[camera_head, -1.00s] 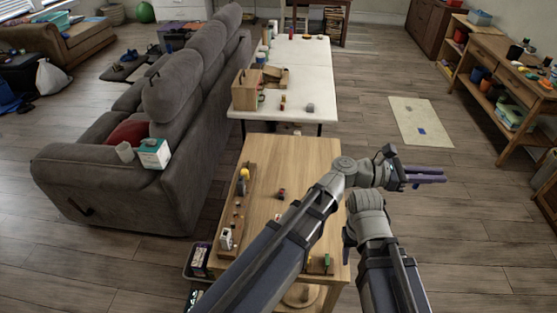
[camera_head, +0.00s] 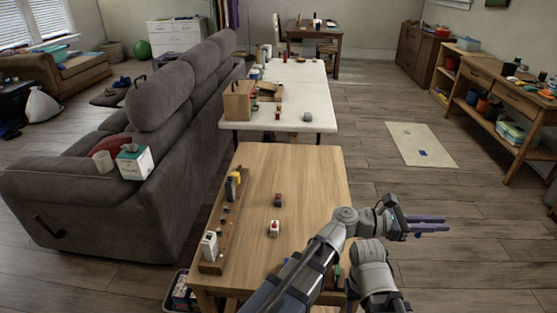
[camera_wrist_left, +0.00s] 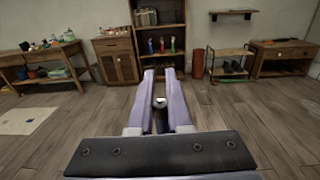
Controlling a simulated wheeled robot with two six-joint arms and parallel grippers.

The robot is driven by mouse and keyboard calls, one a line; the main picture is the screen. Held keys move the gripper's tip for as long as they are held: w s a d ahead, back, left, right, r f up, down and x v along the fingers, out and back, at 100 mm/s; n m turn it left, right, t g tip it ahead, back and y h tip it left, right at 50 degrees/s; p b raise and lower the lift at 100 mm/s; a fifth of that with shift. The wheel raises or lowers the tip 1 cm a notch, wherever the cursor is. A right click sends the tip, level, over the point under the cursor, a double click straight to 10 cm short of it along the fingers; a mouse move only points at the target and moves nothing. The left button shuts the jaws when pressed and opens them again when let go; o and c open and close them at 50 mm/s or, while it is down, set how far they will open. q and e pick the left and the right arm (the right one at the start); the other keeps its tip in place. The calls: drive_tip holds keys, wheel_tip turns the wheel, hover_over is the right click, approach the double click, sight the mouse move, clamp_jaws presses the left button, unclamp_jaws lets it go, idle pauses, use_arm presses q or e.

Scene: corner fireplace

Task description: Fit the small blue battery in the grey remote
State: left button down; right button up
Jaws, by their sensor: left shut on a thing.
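My left gripper (camera_head: 430,224) reaches out past the right edge of the wooden table, over the floor. In the left wrist view, its two purple fingers (camera_wrist_left: 161,78) are shut on a small pale and dark thing (camera_wrist_left: 160,102) low between them. Most of that thing is hidden, and I cannot tell whether it is the blue battery. I cannot make out the grey remote for certain. My right gripper does not show.
The wooden table (camera_head: 317,172) holds a dark red item (camera_head: 278,200), a red and white item (camera_head: 274,228) and a long brown tray (camera_head: 213,268). Behind stands a white table (camera_head: 305,92). A grey sofa (camera_head: 110,215) is at left. Floor at right is mostly clear, with a pale mat (camera_head: 405,143).

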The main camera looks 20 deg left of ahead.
use_arm(q)
drive_tip(key=w+a+n+t+y, duration=0.25)
drive_tip(key=w+a, duration=0.25)
drive_tip(key=a, duration=0.5)
drive_tip(key=w+a+n+t+y, duration=0.1)
drive_tip(key=w+a+n+t, duration=0.1)
drive_tip(key=w+a+t, duration=0.5)
drive_tip(key=w+a+n+y, duration=0.2)
drive_tip(key=w+a+n, duration=0.15)
drive_tip(key=a, duration=0.85)
drive_tip(key=a+n+t+y, duration=0.4)
drive_tip(key=a+y, duration=0.6)
drive_tip(key=a, duration=2.2)
drive_tip(key=shift+w+a+f+n, duration=0.3)
drive_tip(key=shift+w+a+n, duration=0.1)
drive_tip(key=shift+n, duration=0.6)
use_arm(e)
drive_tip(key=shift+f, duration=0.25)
use_arm(q)
wheel_tip(320, 180, down, 6)
drive_tip(key=b, duration=0.6)
drive_tip(key=shift+f+m+h, duration=0.2)
drive_tip(key=shift+m+h, duration=0.2)
drive_tip(key=shift+h, duration=0.05)
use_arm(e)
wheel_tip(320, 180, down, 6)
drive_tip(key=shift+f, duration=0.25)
